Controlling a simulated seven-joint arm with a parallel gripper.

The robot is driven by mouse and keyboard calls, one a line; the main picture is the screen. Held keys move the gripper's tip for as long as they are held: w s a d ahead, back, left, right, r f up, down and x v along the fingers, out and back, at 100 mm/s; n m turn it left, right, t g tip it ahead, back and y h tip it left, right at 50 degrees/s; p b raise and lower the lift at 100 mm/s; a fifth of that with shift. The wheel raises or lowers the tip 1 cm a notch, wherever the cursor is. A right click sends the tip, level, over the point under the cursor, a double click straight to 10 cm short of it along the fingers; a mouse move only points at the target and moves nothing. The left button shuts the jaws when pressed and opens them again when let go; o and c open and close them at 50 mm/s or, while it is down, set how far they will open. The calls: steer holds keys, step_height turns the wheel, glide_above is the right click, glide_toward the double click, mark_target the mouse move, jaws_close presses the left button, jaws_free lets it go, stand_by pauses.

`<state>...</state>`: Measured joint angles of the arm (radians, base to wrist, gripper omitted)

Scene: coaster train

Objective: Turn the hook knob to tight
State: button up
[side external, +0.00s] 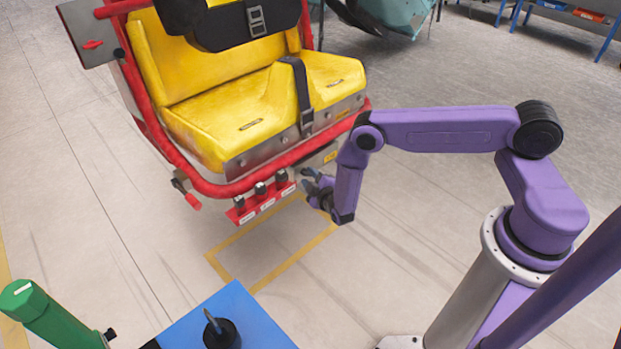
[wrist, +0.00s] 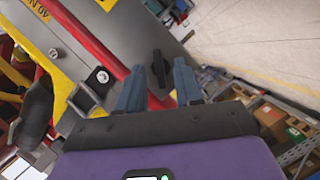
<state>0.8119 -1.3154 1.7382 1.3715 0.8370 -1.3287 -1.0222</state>
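A red panel (side external: 262,206) with three black knobs and white labels hangs at the front of the yellow seat car. The nearest knob to my gripper is the right one (side external: 281,177). The labels are too small to read, so I cannot tell which knob is the hook knob. My gripper (side external: 308,181) is just right of the panel, pointing towards it. In the wrist view my gripper (wrist: 158,78) has its two blue-grey fingers apart. A black knob (wrist: 159,68) shows between and just beyond the fingertips; I cannot tell whether they touch it. Its setting is unreadable.
The red tube frame (side external: 225,188) and yellow seat (side external: 230,115) rise close behind the panel. A red-handled lever (side external: 188,195) is at left. A blue table (side external: 235,312) and green post (side external: 50,318) stand in front. Floor between is clear.

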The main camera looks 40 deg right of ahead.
steer(key=shift+w, duration=0.2)
jaws_close()
